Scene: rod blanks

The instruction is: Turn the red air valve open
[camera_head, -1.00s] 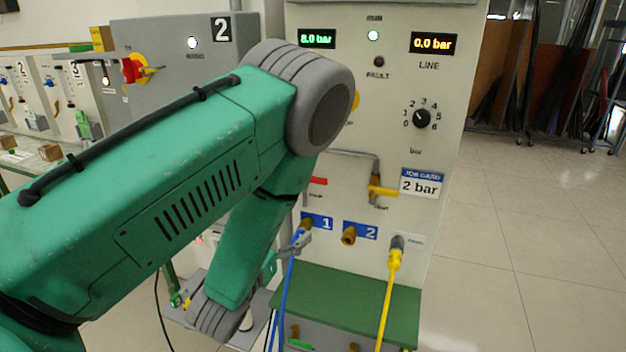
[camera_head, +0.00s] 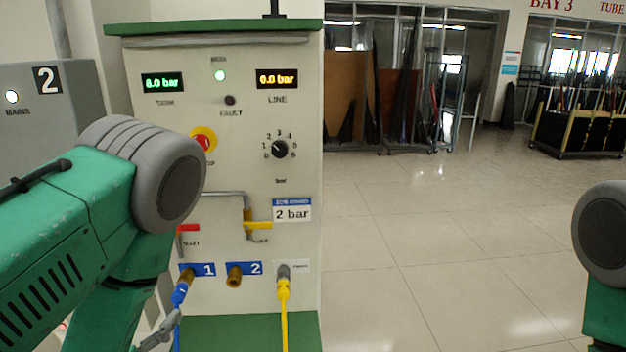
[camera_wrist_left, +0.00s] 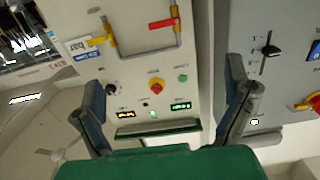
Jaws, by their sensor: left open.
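The red valve handle (camera_head: 188,228) sits on the panel front, partly hidden behind my left arm, on the pipe left of a yellow valve handle (camera_head: 258,225). In the upside-down left wrist view the red handle (camera_wrist_left: 163,23) lies crosswise to its vertical pipe stub. My left gripper (camera_wrist_left: 165,78) is open and empty, its fingers spread in front of the panel and apart from the red handle. In the head view only a grey part of it shows low at the left, near the blue hose. My right gripper is out of view; only my right arm shows.
The panel (camera_head: 302,140) reads 8.0 bar on the green display (camera_head: 162,82) and 0.0 bar on the LINE display (camera_head: 277,79). A blue hose (camera_head: 180,292) hangs at port 1; a yellow cable (camera_head: 284,300) is plugged in at the right. The floor right of the panel is clear.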

